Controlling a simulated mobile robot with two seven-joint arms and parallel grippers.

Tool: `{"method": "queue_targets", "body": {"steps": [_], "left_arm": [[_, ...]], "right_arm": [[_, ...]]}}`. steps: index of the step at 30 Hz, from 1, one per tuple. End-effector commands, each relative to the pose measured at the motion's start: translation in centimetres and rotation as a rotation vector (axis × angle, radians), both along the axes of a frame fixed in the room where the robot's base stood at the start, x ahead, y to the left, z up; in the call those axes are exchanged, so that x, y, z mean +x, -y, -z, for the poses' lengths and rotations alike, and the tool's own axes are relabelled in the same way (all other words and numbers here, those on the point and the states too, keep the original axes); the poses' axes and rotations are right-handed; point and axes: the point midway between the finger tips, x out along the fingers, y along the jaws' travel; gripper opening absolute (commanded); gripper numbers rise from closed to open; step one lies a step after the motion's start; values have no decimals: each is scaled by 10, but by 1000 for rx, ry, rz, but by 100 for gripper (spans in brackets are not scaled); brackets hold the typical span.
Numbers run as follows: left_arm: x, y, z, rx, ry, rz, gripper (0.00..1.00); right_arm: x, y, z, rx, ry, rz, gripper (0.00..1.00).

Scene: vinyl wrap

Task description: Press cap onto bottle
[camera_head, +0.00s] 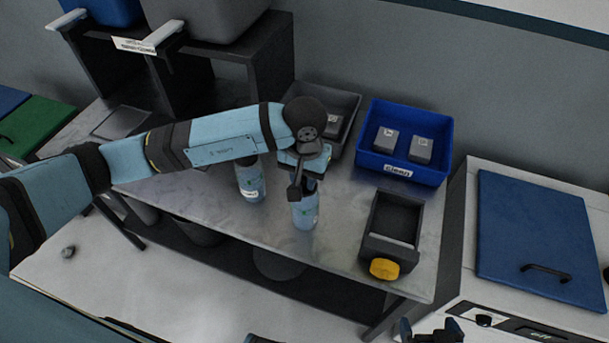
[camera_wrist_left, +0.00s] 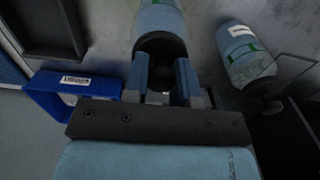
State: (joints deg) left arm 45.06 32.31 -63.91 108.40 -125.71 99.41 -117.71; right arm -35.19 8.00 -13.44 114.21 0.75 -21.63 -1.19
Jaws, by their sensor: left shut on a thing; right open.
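My left gripper (camera_head: 298,184) points down over the top of a pale blue, clear bottle (camera_head: 305,209) standing upright on the metal table. In the left wrist view its fingers (camera_wrist_left: 160,88) are shut on a black cap (camera_wrist_left: 162,48), which lines up with the bottle (camera_wrist_left: 160,17) and meets its top. I cannot tell how tightly the cap sits. A second labelled bottle (camera_head: 250,181) stands to the left; the left wrist view shows it (camera_wrist_left: 243,52) with a dark top. My right gripper (camera_head: 432,332) is open at the bottom edge, partly cut off.
A blue bin (camera_head: 440,165) with two grey blocks and a dark grey bin (camera_head: 350,103) stand behind. A dark tray device (camera_head: 368,244) with a yellow knob (camera_head: 384,268) is to the right. A dark shelf (camera_head: 268,60) stands at back left. The table's front is clear.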

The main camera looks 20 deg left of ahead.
Motion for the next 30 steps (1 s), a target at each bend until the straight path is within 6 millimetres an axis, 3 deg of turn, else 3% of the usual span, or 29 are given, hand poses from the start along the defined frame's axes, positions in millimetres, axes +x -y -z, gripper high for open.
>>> {"method": "queue_targets", "body": {"steps": [30], "left_arm": [[0, 0, 0, 0, 0, -1, 4]], "right_arm": [[0, 0, 10, 1, 0, -1, 98]]}}
